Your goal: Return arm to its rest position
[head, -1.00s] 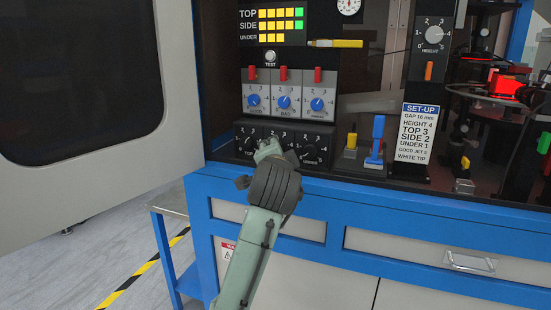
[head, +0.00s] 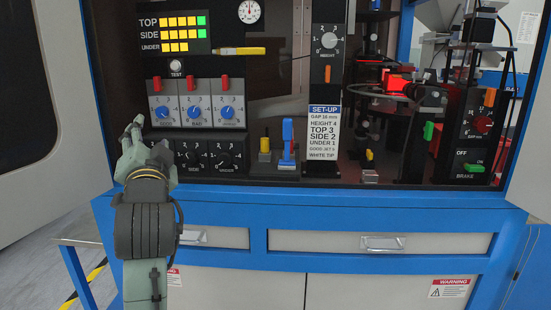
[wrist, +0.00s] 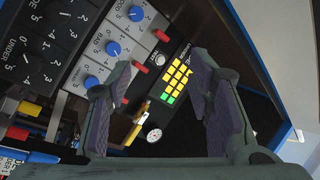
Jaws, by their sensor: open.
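My gripper (head: 140,138) is at the lower left of the sorter's control panel in the head view, in front of the row of black dials. Its fingers point up and it holds nothing. In the wrist view my gripper (wrist: 162,95) shows two separated fingers with an empty gap between them. The panel shows through that gap, with the yellow and green light display (wrist: 178,80) and a round gauge (wrist: 154,135). My gripper covers the left black dial in the head view. I cannot tell whether it touches the panel.
The blue-framed cabinet (head: 330,208) has two drawers below the panel. Blue knobs (head: 195,112) with red switches sit above the black dials. A blue lever (head: 287,140) and a yellow one (head: 264,145) stand to the right. A set-up card (head: 323,133) hangs beyond them. An open door is at left.

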